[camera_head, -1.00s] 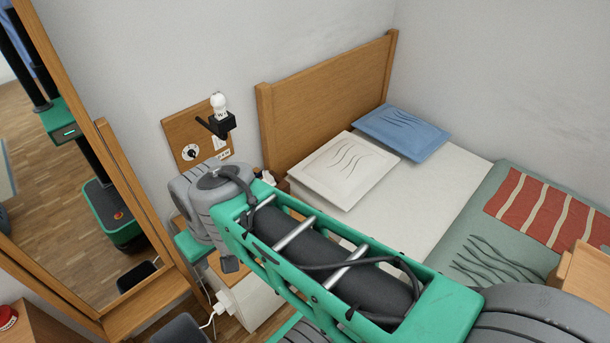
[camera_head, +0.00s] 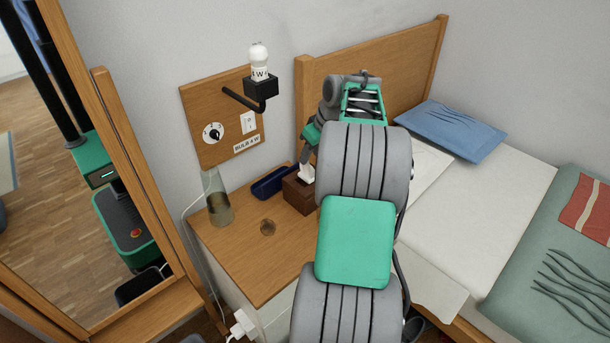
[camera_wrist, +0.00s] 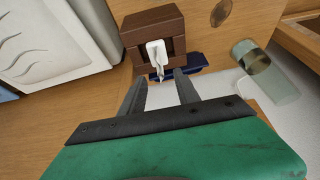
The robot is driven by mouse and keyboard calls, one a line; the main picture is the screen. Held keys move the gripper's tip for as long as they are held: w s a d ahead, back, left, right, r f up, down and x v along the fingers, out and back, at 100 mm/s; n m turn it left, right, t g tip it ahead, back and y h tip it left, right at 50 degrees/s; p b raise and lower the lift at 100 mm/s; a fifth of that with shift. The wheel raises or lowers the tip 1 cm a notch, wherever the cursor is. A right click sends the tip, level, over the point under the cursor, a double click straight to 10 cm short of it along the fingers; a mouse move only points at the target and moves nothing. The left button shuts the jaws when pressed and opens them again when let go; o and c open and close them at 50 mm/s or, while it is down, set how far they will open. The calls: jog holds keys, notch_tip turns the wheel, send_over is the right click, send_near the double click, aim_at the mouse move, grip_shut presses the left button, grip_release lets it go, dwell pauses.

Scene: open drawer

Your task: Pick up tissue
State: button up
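A white tissue (camera_head: 307,173) sticks up from a dark brown tissue box (camera_head: 297,193) on the wooden nightstand (camera_head: 245,245). In the wrist view the tissue (camera_wrist: 158,55) stands out of the slot of the box (camera_wrist: 152,26), just beyond my fingertips. My gripper (camera_wrist: 160,82) is open and empty, its two dark fingers spread apart with the tissue roughly in line with the gap between them. In the head view my gripper (camera_head: 305,155) hangs just above the tissue, partly hidden by my arm.
A dark blue tray (camera_head: 272,183) lies beside the box. A board with a lamp (camera_head: 259,65) is on the wall. The bed (camera_head: 480,205) is at the right.

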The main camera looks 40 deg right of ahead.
aim_at(307, 169)
jog(key=b+x, duration=0.1)
jog(key=x, duration=0.3)
jog(key=shift+w+f, duration=0.2)
jog(key=shift+c, duration=0.5)
grip_shut()
